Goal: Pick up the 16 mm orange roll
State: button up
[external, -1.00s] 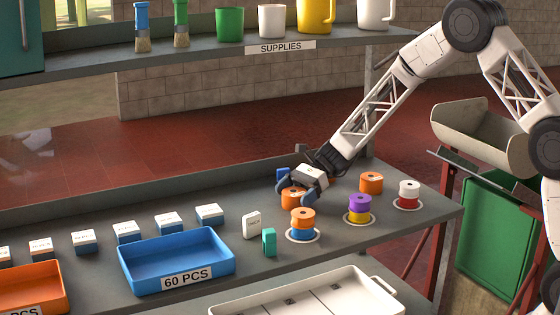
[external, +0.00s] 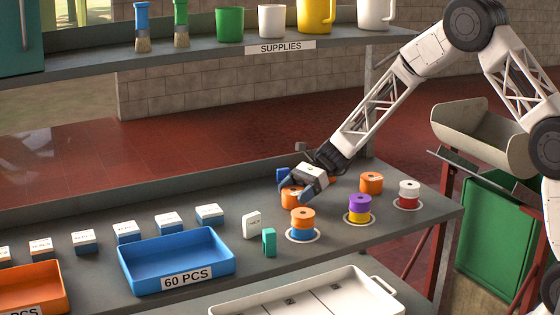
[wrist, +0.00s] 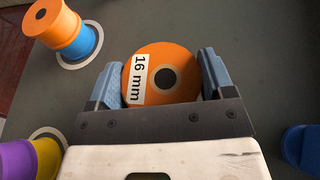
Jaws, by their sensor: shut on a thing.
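The orange roll labelled "16 mm" (wrist: 162,75) sits between the two blue fingers of my gripper (wrist: 160,82) in the wrist view. The label and the dark centre hole face the camera. In the external view the roll (external: 291,198) is partly hidden by my gripper (external: 302,194), which is shut on it. The roll appears to be at table height; I cannot tell whether it touches the table.
Nearby stand an orange-on-blue stack (external: 302,222), a purple-on-yellow stack (external: 359,208), a white-and-red stack (external: 408,194) and another orange roll (external: 371,183). A blue object (wrist: 300,148) lies right in the wrist view. A blue tray (external: 178,262) is at left.

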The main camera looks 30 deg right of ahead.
aim_at(295, 191)
jog(key=shift+r, duration=4.8)
